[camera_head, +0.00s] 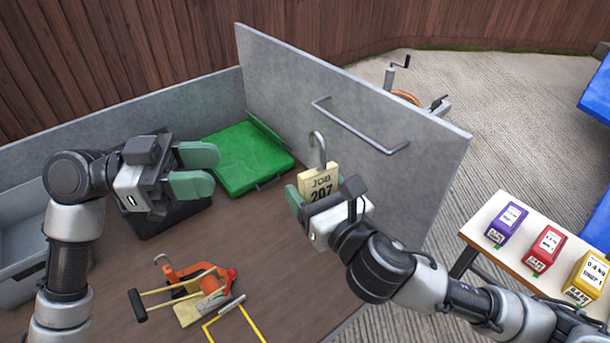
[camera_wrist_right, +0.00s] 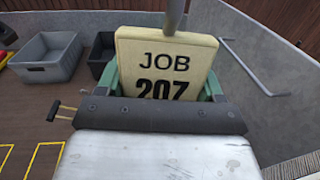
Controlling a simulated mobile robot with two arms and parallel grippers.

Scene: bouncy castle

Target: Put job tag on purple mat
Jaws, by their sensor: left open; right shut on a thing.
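The job tag (camera_head: 318,184) is a cream plate with a grey hook on top, reading JOB 207. My right gripper (camera_head: 320,201) is shut on it and holds it upright above the cart bed, near the grey side panel. In the right wrist view the tag (camera_wrist_right: 165,62) fills the space between the green fingers, its lower edge hidden by the gripper. My left gripper (camera_head: 205,170) is open and empty at the left, above a dark bin. No purple mat can be made out in either view.
A green case (camera_head: 240,158) lies at the back of the bed (camera_head: 115,270). Orange and yellow tools (camera_head: 200,290) lie near a yellow outline (camera_head: 232,322). A grey bin (camera_head: 22,245) stands left. Purple, red and yellow blocks (camera_head: 546,249) stand on a side table at right.

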